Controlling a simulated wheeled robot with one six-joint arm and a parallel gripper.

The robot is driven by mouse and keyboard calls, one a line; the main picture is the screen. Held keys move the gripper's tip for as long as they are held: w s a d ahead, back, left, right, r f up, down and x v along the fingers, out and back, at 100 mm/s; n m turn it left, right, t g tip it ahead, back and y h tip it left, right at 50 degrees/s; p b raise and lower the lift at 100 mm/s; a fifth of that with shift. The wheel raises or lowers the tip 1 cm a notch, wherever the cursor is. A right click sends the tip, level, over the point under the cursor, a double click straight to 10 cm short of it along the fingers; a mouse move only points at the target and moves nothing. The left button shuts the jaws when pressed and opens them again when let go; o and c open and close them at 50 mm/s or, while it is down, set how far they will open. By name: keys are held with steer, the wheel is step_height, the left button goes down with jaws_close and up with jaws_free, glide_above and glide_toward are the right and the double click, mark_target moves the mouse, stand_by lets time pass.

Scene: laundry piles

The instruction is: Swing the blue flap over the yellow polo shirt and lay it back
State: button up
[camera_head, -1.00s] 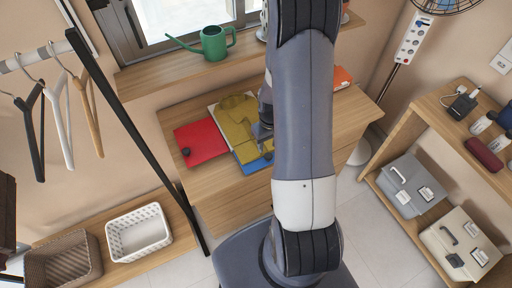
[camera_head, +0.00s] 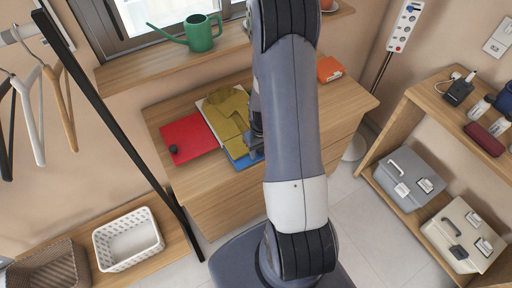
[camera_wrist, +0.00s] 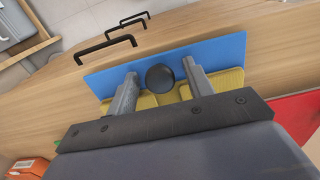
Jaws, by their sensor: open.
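The blue flap (camera_head: 240,161) lies flat at the front edge of the yellow polo shirt (camera_head: 229,112) on the wooden dresser top. In the wrist view the blue flap (camera_wrist: 205,58) carries a round black knob (camera_wrist: 160,77). My gripper (camera_wrist: 161,84) is open, with one finger on each side of the knob; I cannot tell whether either touches it. Part of the yellow shirt (camera_wrist: 229,83) shows behind the fingers. In the head view my arm hides the knob and part of the blue flap.
A red flap (camera_head: 190,138) with a dark knob lies left of the shirt. An orange box (camera_head: 330,69) stands at the dresser's back right. A green watering can (camera_head: 199,33) stands on the sill.

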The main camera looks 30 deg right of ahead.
steer(key=shift+s+a+f, duration=0.1)
steer(key=shift+s+f, duration=0.15)
steer(key=shift+f, duration=0.1)
steer(key=shift+c, duration=0.9)
steer(key=shift+r, duration=0.15)
steer(key=shift+w+r+g+p, duration=0.25)
steer(key=shift+r+p, duration=0.2)
steer(key=shift+p, duration=0.15)
steer(key=shift+w+r+g+p, duration=0.25)
steer(key=shift+r+p, duration=0.15)
steer(key=shift+p, duration=0.2)
steer(key=c, duration=0.4)
steer(key=shift+w+r, duration=0.15)
steer(key=shift+r, duration=0.2)
steer(key=shift+c, duration=0.2)
steer(key=shift+p, duration=0.3)
steer(key=shift+w+r+g+p, duration=0.4)
steer(key=shift+w+r+p, duration=0.1)
steer(key=shift+r+p, duration=0.35)
steer(key=shift+w+r, duration=0.25)
steer(key=shift+w, duration=0.1)
